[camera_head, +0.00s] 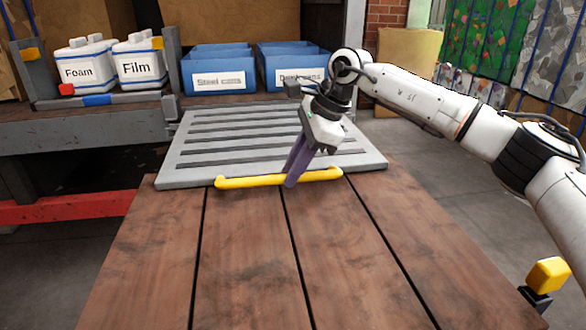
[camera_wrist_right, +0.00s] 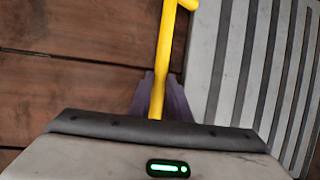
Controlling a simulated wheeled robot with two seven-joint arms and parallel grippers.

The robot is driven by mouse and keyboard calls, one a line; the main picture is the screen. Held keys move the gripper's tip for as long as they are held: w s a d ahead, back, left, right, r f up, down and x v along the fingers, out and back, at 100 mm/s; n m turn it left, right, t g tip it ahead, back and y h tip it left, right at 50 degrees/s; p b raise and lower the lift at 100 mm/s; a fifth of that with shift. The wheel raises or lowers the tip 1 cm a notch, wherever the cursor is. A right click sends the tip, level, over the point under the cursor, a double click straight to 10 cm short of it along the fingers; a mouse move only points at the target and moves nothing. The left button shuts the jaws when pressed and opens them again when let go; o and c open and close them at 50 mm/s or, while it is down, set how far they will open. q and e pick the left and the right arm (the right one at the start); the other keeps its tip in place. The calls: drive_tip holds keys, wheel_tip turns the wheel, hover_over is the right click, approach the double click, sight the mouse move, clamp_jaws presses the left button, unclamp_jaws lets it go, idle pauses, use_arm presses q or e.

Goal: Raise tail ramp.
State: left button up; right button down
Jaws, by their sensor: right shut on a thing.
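The tail ramp (camera_head: 200,172) is a grey slatted plate at the far end of the wooden deck in the head view. It appears to lie flat or nearly flat. A yellow bar handle (camera_head: 245,181) runs along its near edge. My right gripper (camera_head: 290,182) reaches down to the handle, its purple fingers shut on it near the middle. In the right wrist view the yellow handle (camera_wrist_right: 163,60) passes between the purple fingers (camera_wrist_right: 160,98), with the ramp slats (camera_wrist_right: 230,60) to the right. My left gripper is not in view.
The brown plank deck (camera_head: 240,260) is clear in front. Blue bins (camera_head: 218,70) and white Foam (camera_head: 85,65) and Film (camera_head: 138,60) containers stand behind the ramp. A red beam (camera_head: 70,207) lies at left, and a yellow block (camera_head: 548,275) is at lower right.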

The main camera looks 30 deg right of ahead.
drive_tip(key=w+r+p, duration=0.2)
drive_tip(key=r+p, duration=0.2)
drive_tip(key=r, duration=0.6)
drive_tip(key=w+d+r+p, duration=0.1)
drive_tip(key=w+r+p, duration=0.2)
drive_tip(key=r, duration=0.7)
drive_tip(key=shift+d+p, duration=0.3)
drive_tip(key=shift+p, duration=0.95)
